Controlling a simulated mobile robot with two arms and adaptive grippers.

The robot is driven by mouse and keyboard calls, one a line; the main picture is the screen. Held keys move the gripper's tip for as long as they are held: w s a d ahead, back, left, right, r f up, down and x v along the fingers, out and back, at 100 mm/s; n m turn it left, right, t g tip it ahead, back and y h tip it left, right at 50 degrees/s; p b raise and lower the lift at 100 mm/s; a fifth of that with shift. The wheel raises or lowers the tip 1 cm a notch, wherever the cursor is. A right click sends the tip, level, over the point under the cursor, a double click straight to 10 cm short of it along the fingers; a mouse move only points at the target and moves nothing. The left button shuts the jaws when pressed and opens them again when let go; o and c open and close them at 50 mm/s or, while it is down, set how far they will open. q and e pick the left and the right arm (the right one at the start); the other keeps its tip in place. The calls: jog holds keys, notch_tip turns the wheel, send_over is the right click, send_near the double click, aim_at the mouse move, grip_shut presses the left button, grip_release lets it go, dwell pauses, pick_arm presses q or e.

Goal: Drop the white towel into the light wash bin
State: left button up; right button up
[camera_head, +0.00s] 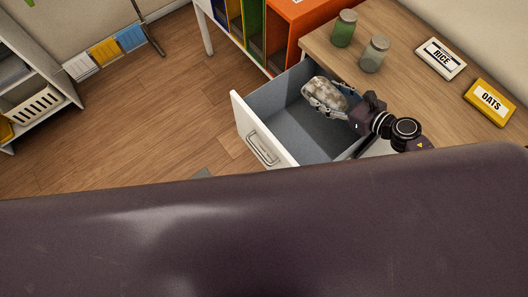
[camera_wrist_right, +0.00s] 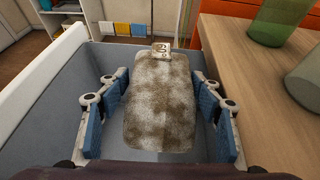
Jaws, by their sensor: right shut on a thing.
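My right gripper (camera_head: 325,95) is shut on a mottled brown-and-white cloth-like bundle (camera_wrist_right: 160,105), which has a small tag at its far end. The bundle also shows in the head view (camera_head: 331,92). The gripper holds it over the open drawer (camera_head: 240,115); the blue finger pads stand at either side of it. A white towel-like cloth (camera_head: 80,67) hangs low on the back wall, beside a yellow and a blue one. No bin is readably marked as the light wash bin. A white slotted basket (camera_head: 38,104) sits on the left shelf. My left gripper is not in view.
A wooden counter (camera_head: 405,75) at the right holds two jars (camera_head: 344,28) and signs reading RICE (camera_head: 440,59) and OATS (camera_head: 489,102). An orange cubby unit (camera_head: 300,25) stands behind the drawer. The wooden floor (camera_head: 150,130) to the left is clear.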

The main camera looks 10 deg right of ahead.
jog(key=o, duration=1.3)
jog(key=shift+c, duration=0.2)
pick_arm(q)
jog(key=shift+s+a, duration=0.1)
pick_arm(e)
jog(key=v, duration=1.2)
jog(key=shift+a, duration=0.15)
